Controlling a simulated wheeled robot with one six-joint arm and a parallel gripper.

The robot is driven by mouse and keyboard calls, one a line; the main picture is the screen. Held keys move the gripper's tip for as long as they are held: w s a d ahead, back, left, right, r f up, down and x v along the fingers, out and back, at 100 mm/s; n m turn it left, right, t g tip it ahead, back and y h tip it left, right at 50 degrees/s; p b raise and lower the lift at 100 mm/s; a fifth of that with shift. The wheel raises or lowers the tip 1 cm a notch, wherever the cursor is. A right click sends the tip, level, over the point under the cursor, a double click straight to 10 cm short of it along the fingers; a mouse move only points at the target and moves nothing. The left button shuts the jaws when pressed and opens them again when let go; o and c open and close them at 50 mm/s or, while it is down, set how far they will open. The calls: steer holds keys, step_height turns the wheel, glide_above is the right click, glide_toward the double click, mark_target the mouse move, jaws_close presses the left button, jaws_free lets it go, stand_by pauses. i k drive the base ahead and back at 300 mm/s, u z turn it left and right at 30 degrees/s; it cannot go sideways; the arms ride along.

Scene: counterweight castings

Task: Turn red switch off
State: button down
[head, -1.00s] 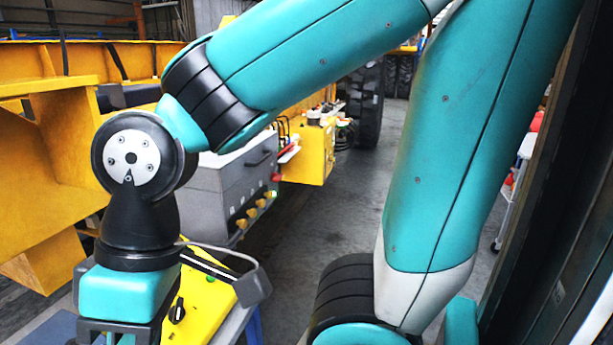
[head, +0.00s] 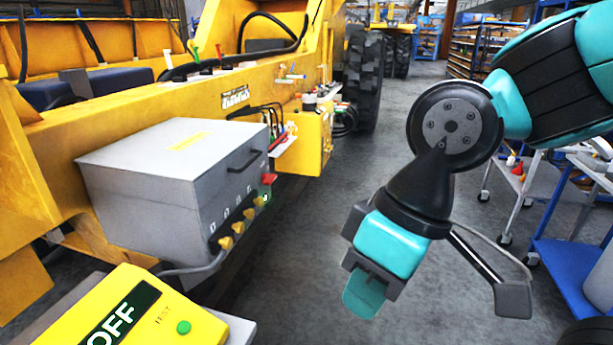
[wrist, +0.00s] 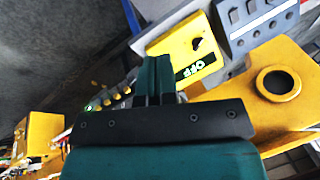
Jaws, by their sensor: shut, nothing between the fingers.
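The red switch (head: 268,179) sits on the right end of the grey control box's (head: 150,185) front face in the head view. A small green light (head: 266,199) is just below it. My gripper (head: 362,302) is right of the box, apart from it, pointing down-left over open floor. Its fingers are shut with nothing between them. In the wrist view my gripper (wrist: 160,70) hides most of the grey box, and I cannot make out the red switch there.
Yellow knobs (head: 238,228) line the grey box's lower front. A yellow panel (head: 130,315) with an OFF label and a green button (head: 183,327) stands at the lower left. The yellow machine frame (head: 60,150) lies behind. Carts (head: 520,175) stand right; the floor between is clear.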

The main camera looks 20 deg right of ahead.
mark_target(267, 179)
steer(key=k, duration=0.55)
steer(key=z, duration=0.8)
steer(key=i, duration=0.65)
steer(key=z, duration=0.5)
steer(key=i, duration=0.7)
steer(key=u, duration=0.7)
steer(key=i, duration=0.6)
steer(key=u, duration=0.65)
